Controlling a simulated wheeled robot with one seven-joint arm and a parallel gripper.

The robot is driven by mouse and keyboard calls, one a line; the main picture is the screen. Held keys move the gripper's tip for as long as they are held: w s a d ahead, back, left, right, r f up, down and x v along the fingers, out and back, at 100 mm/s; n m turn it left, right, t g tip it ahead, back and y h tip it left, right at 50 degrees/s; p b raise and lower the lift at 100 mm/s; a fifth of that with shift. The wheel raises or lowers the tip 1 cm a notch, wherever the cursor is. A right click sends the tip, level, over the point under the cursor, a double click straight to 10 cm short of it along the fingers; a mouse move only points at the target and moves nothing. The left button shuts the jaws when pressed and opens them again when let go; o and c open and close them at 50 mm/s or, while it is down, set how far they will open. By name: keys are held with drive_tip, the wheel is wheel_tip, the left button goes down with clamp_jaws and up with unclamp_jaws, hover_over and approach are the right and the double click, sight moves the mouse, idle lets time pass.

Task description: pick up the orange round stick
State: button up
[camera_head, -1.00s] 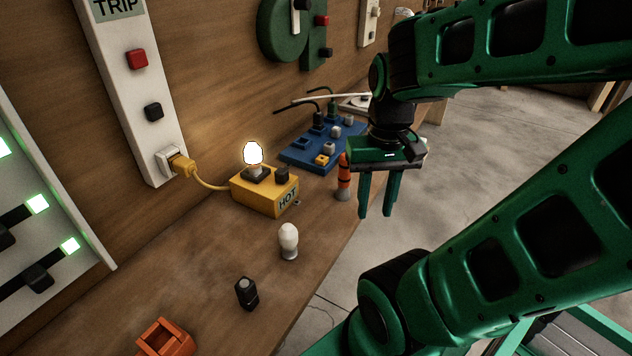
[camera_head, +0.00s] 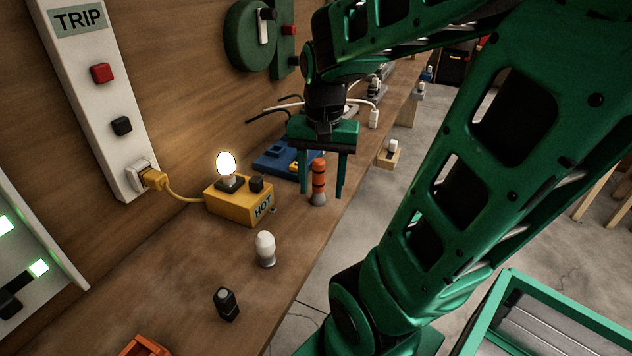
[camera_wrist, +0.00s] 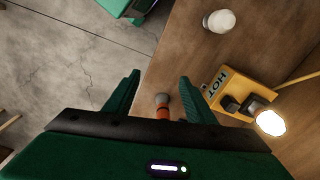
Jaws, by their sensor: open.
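The orange round stick (camera_head: 318,178) stands upright on the wooden bench near its front edge. It has dark bands and a grey lower end. My gripper (camera_head: 322,192) is open and points down, with its two green fingers on either side of the stick in the head view; I cannot tell whether they are level with it in depth. In the wrist view the stick (camera_wrist: 162,108) shows between the open fingers (camera_wrist: 158,92), nearer the left one, its upper part hidden by the gripper body. No contact is visible.
The yellow HOT box (camera_head: 240,203) with a lit bulb (camera_head: 226,163) stands left of the stick. A white bulb (camera_head: 265,247) and a black block (camera_head: 227,304) stand closer on the bench. A blue board (camera_head: 272,160) lies behind my gripper.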

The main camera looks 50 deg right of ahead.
drive_tip(key=w+d+m, duration=0.3)
drive_tip(key=w+m, duration=0.2)
drive_tip(key=w, duration=0.2)
drive_tip(key=m, duration=0.6)
hover_over(316, 188)
drive_tip(key=w, duration=0.1)
drive_tip(key=shift+d+f, duration=0.2)
drive_tip(key=shift+f, duration=0.4)
drive_tip(key=shift+d, duration=0.3)
drive_tip(key=shift+d+f+m, duration=0.2)
drive_tip(key=shift+m, duration=0.2)
wheel_tip(316, 188, down, 11)
drive_tip(key=shift+r, duration=0.2)
clamp_jaws()
drive_tip(key=shift+r, duration=0.1)
